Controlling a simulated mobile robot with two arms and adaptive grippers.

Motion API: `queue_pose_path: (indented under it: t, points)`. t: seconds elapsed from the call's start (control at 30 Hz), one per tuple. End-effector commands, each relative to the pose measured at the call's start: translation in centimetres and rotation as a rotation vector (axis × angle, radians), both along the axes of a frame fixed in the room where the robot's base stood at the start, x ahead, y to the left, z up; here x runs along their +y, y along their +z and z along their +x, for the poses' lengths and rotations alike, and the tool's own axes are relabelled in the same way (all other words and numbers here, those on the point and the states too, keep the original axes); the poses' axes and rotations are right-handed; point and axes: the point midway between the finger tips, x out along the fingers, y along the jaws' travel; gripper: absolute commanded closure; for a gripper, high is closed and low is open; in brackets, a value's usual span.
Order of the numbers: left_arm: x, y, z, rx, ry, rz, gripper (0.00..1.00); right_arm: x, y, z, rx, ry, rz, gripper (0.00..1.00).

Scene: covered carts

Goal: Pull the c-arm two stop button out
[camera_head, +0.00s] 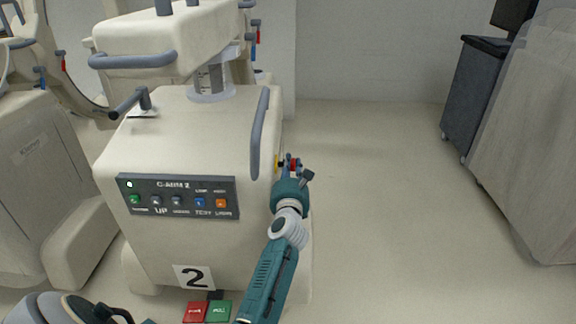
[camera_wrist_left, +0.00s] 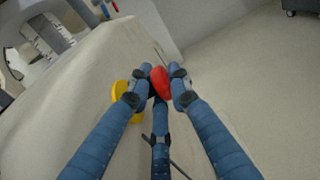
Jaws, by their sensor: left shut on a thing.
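The C-arm 2 unit (camera_head: 190,130) is a cream cart with a "C-ARM 2" panel (camera_head: 180,196) and a "2" label on its front. Its red stop button (camera_wrist_left: 160,83) sits on the cart's right side, beside a yellow base (camera_wrist_left: 121,90). In the head view, the yellow base (camera_head: 277,161) shows at the cart's side edge. My left gripper (camera_head: 289,162) is there, and its blue fingers are shut around the red button (camera_wrist_left: 162,76). The fingertips hide part of the button. I cannot tell whether it is pressed in or out. My right gripper is not in view.
A grey handle (camera_head: 260,130) runs up the cart's right edge, just above my gripper. Red and green pedals (camera_head: 207,311) lie at the cart's front. Another cream cart (camera_head: 40,170) stands left. A covered cart (camera_head: 530,140) stands right, with clear floor between.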

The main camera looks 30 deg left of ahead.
Motion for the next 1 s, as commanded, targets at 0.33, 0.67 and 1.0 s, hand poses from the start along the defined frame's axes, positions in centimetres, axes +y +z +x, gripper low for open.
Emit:
queue_pose_path:
  t: [0.33, 0.67, 1.0]
  points:
    - [-0.3, 0.1, 0.1, -0.002, -0.006, 0.000, 0.61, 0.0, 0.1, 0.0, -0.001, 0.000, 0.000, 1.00]
    - [-1.7, -0.1, -2.2, -0.001, -0.007, 0.001, 0.61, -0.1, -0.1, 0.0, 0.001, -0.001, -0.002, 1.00]
    - [-4.2, 0.0, -5.9, -0.001, -0.009, 0.000, 0.61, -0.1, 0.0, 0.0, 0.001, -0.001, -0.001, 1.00]
